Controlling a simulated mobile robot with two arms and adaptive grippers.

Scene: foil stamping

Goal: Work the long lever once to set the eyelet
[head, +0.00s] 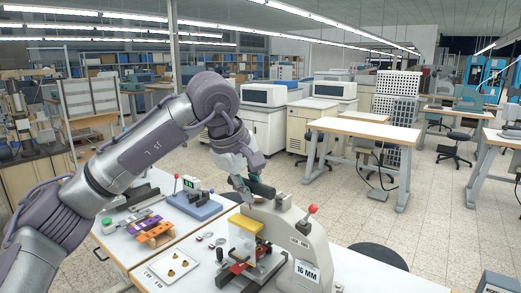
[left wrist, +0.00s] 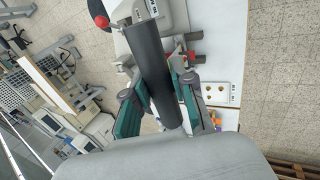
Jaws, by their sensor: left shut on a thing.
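The eyelet press (head: 300,240) stands at the front of the work table, with a pale grey body and a "16 MM" label. The long lever's thick dark grip (head: 262,188) is at the top of the press. My left gripper (head: 248,184) is shut on this grip. In the left wrist view the dark grip (left wrist: 152,62) runs between the green-sided fingers of my left gripper (left wrist: 160,105). A yellow guard (head: 246,222) is at the press's front, above red parts (head: 238,267). The eyelet itself cannot be made out. My right gripper is not in view.
A white tray (head: 158,262) with several brass pieces lies to the left. Behind it are an orange and purple rack (head: 150,230) and a blue-based device (head: 195,206).

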